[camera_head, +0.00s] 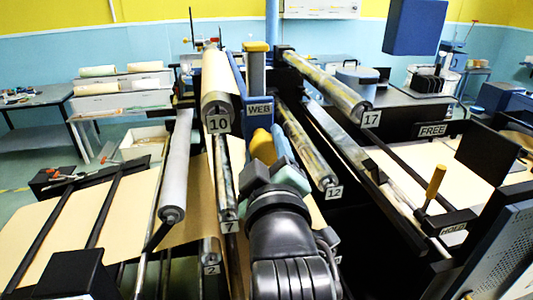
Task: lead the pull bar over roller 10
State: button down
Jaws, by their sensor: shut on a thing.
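Roller 10 (217,84) runs away from me at centre left, its number plate on the near end. Tan kraft paper shows at the roller and hangs below it (202,195). My gripper (268,160) is at the end of my black wrist, to the right of roller 10 and lower than its top. It is shut on a yellow grip (262,145), which I take for part of the pull bar. The rest of the bar and the fingertips are hidden behind my gripper, so I cannot see how the bar meets the paper.
The WEB post (255,70) stands close beyond my gripper. Roller 12 (307,145) and roller 17 (325,84) lie to the right, roller 7 (224,175) and roller 2 (210,252) below roller 10. A grey roller (176,165) is on the left.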

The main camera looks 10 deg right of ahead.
jog(key=d+f+b, duration=0.8)
jog(key=f+b, duration=0.5)
jog(key=d+f+b, duration=0.7)
jog(key=f+b, duration=0.6)
jog(key=shift+d+f, duration=0.25)
jog(key=shift+d, duration=0.1)
